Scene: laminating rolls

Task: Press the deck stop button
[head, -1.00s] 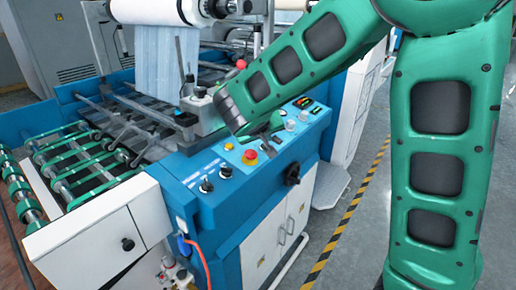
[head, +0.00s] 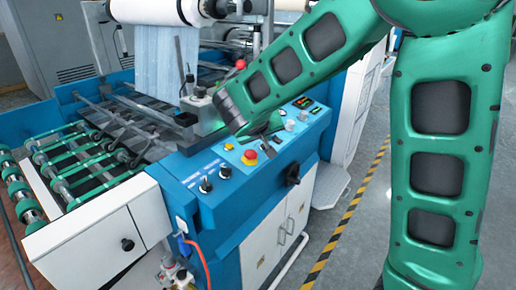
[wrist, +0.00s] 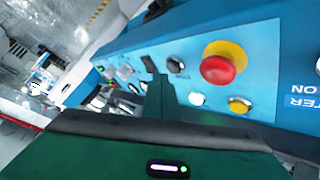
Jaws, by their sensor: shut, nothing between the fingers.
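A red mushroom button on a yellow collar (head: 249,157) sits on the blue sloping control panel (head: 206,166); I can read no label that names it as the deck stop. In the wrist view the red button (wrist: 218,68) is right of centre, uncovered. My gripper (head: 272,124) is over the panel, to the upper right of the button in the head view, partly hidden behind my wrist. In the wrist view its green fingers (wrist: 160,92) are together and empty, pointing at the panel left of and below the button. They are apart from the button.
A yellow button (wrist: 239,105), a white one (wrist: 196,98) and a black knob (wrist: 175,65) are close to the red button. A red ball knob (head: 241,64) shows behind my arm. Rollers (head: 75,165) fill the left. Open floor (head: 350,235) lies right of the cabinet.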

